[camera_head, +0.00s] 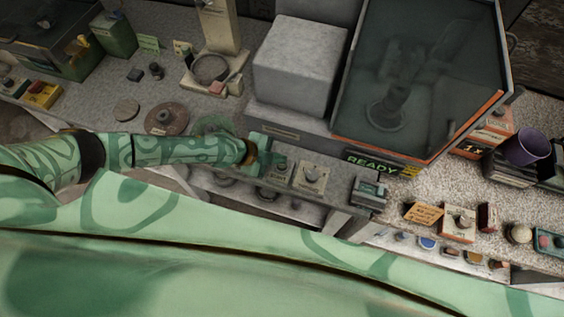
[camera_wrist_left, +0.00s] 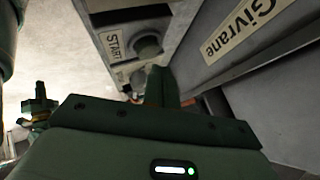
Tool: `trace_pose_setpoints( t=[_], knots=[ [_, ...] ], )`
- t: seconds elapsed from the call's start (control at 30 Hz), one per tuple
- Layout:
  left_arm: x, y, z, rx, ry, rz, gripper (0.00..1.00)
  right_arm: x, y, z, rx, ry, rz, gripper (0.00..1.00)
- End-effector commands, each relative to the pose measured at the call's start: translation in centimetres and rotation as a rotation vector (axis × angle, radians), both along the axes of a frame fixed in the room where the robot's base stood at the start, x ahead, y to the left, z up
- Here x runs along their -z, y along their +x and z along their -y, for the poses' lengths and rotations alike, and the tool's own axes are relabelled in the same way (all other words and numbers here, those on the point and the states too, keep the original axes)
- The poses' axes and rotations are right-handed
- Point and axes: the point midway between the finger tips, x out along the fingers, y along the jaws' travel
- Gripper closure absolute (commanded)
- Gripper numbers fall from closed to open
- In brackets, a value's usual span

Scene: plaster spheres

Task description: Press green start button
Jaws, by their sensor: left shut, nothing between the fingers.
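In the left wrist view, a round, dull grey-green start button (camera_wrist_left: 148,46) sits on a grey panel beside a white START label (camera_wrist_left: 115,42). A second label and a second round button (camera_wrist_left: 138,78) lie just below it, partly hidden. My left gripper (camera_head: 262,158) is at the front of the machine, beside a small control panel (camera_head: 298,176) with a knob. It also shows in the left wrist view (camera_wrist_left: 161,82), its fingers shut and empty, close to the buttons. I cannot tell whether it touches either one. My right gripper is not in view.
The machine has a dark glass cover (camera_head: 415,75) and a READY sign (camera_head: 371,164). A grey block (camera_head: 298,65) stands behind the panel. A panel reading "Givrane" (camera_wrist_left: 240,30) rises close at right in the wrist view. Small boxes (camera_head: 458,226) and a purple cup (camera_head: 527,148) sit at right.

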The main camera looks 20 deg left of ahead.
Motion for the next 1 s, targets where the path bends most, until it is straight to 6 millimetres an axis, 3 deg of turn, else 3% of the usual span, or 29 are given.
trace_pose_setpoints(
  t=[0.7,1.0],
  knots=[
    [0.0,0.0,0.0,0.000,0.000,0.000,1.00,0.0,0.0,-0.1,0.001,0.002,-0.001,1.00],
    [0.9,0.0,0.0,0.000,0.000,0.000,1.00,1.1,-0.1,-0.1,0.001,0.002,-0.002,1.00]
  ],
)
